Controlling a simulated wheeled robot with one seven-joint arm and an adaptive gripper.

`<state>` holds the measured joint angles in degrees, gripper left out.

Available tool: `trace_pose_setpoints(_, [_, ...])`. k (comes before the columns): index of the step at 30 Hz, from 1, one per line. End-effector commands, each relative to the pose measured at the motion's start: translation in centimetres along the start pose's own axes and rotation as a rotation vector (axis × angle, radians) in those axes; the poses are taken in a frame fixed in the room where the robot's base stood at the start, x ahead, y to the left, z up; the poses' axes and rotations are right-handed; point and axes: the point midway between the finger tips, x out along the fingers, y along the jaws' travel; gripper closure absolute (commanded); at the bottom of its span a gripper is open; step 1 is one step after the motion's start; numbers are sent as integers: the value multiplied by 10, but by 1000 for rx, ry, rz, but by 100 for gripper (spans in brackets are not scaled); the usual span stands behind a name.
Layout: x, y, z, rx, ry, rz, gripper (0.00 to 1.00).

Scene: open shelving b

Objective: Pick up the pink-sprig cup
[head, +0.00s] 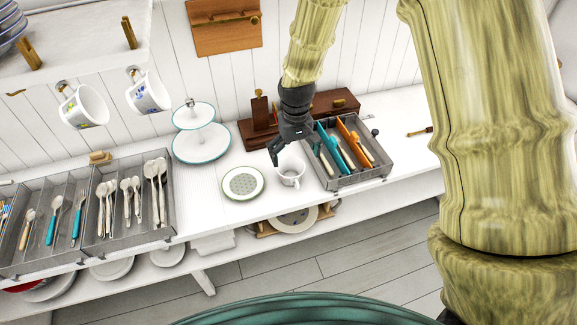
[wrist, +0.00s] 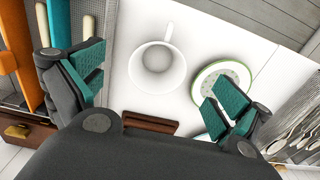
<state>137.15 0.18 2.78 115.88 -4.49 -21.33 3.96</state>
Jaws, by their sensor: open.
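A white cup (head: 291,174) stands upright on the white counter under my gripper; its sprig pattern is too small to make out. In the wrist view the same cup (wrist: 157,68) shows from above, its handle pointing to the top of the picture. My gripper (head: 296,153) is open and empty, just above the cup. In the wrist view the two teal-padded fingers of my gripper (wrist: 160,82) are spread, one on each side of the cup, and I see no contact.
A green-rimmed plate (head: 243,183) lies left of the cup. A grey cutlery tray (head: 347,183) with orange and teal handles stands close on the right. A wooden rack (head: 260,135) and a two-tier stand (head: 201,156) are behind. Two patterned cups (head: 88,108) (head: 149,95) hang at upper left.

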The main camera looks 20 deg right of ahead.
Motion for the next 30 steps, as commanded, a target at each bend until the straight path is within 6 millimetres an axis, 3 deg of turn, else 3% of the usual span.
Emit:
trace_pose_setpoints(3, [-20, 1, -9, 0, 0, 5, 0])
trace_pose_setpoints(6, [-22, 2, -10, 1, -2, 7, 0])
trace_pose_setpoints(21, [26, 3, -10, 1, -2, 7, 0])
trace_pose_setpoints(30, [36, 1, -10, -1, -3, 7, 0])
